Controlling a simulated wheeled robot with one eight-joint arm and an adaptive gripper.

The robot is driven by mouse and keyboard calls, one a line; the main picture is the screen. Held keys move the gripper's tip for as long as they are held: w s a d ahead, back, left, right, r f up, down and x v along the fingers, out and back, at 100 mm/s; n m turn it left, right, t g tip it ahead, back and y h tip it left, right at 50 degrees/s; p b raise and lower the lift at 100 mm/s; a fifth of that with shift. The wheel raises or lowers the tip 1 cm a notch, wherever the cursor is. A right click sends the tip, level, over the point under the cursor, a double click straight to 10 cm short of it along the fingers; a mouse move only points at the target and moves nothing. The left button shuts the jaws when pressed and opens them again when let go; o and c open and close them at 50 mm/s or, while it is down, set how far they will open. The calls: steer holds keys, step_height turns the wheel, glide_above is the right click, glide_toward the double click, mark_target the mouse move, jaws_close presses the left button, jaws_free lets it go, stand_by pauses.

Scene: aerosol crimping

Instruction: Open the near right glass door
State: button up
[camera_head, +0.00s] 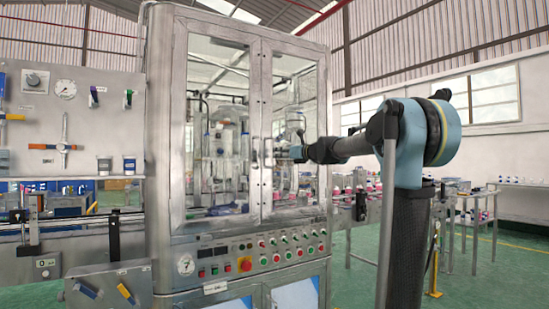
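The near right glass door (296,98) is a metal-framed pane on the front of the steel machine cabinet (160,240). It looks shut, in line with the near left glass door (217,130). My arm reaches in from the right, in front of the right door. My gripper (278,152) is at about mid-height of this door, close to the metal stile where the two doors meet. It is small and blends into the machinery behind the glass. I cannot tell whether its fingers touch the door or its handle, which I cannot make out clearly.
A control panel (250,255) with several buttons and a red knob is below the doors. A gauge board (70,125) and a conveyor (75,222) are at the left. Tables with small bottles (515,182) stand at the far right. Green floor (490,265) is open at the right.

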mark_target(274, 166)
steer(key=shift+x, duration=2.65)
jaws_close()
